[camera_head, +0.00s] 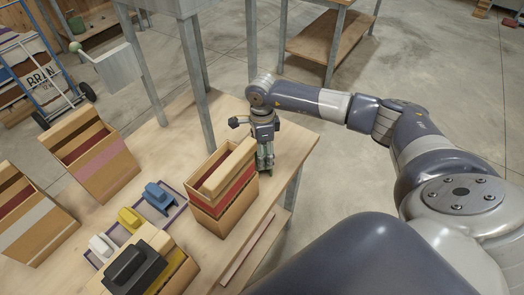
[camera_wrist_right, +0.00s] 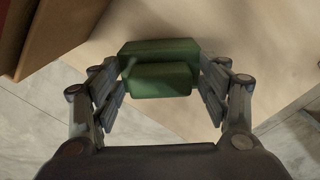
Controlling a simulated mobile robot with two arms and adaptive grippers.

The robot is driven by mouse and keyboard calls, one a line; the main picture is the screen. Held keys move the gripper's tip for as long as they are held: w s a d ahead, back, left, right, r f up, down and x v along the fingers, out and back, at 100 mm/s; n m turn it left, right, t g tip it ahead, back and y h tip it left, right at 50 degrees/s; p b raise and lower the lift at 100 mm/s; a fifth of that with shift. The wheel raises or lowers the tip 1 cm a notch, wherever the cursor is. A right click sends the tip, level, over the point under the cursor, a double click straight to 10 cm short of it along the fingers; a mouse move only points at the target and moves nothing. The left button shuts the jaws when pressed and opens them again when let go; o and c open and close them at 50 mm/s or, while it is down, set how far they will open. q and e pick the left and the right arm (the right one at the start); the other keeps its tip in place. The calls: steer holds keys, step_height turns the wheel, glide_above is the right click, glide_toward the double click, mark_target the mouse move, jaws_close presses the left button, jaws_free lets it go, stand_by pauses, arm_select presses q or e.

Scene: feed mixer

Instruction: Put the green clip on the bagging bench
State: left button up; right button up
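The green clip (camera_wrist_right: 160,80) lies between the fingers of my right gripper (camera_wrist_right: 162,88) in the right wrist view, its ends close against the fingertips. In the head view my right gripper (camera_head: 265,158) points down at the right corner of the wooden bagging bench (camera_head: 292,147). A bit of green shows between its fingers, low over the bench top. The clip seems gripped; whether its underside touches the bench is hard to see. My left gripper is not in view.
An open feed bag (camera_head: 228,195) stands just left of my right gripper. A tray (camera_head: 176,212) holds blue (camera_head: 158,197), yellow (camera_head: 130,218) and white (camera_head: 101,245) clips.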

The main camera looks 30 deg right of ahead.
steer(key=shift+r, duration=0.55)
step_height(320, 180, up, 11)
steer(key=b, duration=0.3)
steer(key=shift+r, duration=0.15)
